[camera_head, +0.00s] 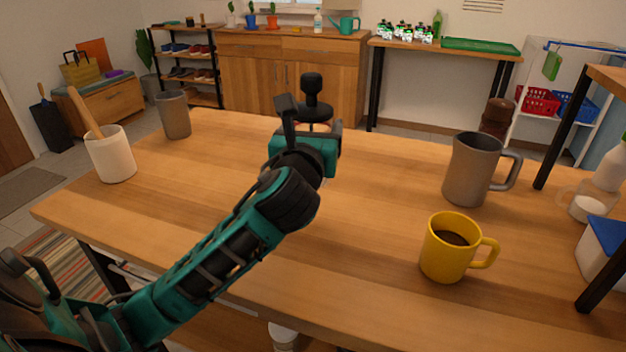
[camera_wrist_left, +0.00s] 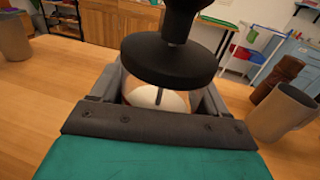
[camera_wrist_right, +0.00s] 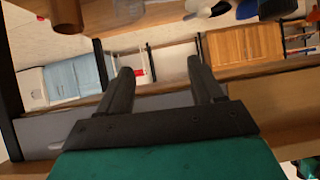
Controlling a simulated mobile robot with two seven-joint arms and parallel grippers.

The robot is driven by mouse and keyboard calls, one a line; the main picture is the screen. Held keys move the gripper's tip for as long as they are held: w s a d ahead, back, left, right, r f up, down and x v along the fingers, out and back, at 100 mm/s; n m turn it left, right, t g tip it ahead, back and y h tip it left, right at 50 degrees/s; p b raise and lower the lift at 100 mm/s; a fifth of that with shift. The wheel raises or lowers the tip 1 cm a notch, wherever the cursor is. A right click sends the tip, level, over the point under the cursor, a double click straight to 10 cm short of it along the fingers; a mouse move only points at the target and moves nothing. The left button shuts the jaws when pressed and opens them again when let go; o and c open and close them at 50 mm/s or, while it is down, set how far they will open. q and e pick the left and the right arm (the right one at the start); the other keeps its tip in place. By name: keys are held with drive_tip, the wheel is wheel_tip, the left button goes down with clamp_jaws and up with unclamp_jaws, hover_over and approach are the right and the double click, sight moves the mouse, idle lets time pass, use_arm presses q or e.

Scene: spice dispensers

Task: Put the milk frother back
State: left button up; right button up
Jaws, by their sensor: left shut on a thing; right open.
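The milk frother has a black round lid with a black knob (camera_head: 311,82). In the left wrist view its lid (camera_wrist_left: 168,62) sits above a see-through body with something pale inside. My left gripper (camera_head: 312,120) is shut around this body, from the near side, towards the far edge of the wooden table (camera_head: 210,200). The gripper hides the frother's base, so I cannot tell whether it touches the table. My right gripper (camera_wrist_right: 160,80) shows only in its wrist view, open with nothing between its fingers.
A yellow mug (camera_head: 447,258) with dark drink and a tall grey mug (camera_head: 472,172) stand to the right. A white pot (camera_head: 110,158) with a wooden stick and a grey cup (camera_head: 174,115) stand left. A shelf post (camera_head: 606,265) borders the right side. The table's middle is clear.

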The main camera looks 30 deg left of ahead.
use_arm(q)
wheel_tip(320, 180, down, 7)
drive_tip(key=b, duration=0.3)
drive_tip(key=shift+f, duration=0.1)
drive_tip(key=o, duration=1.3)
drive_tip(key=shift+c, duration=0.2)
drive_tip(key=shift+s+d, duration=0.1)
drive_tip(key=p+v, duration=0.2)
drive_tip(key=v, duration=1)
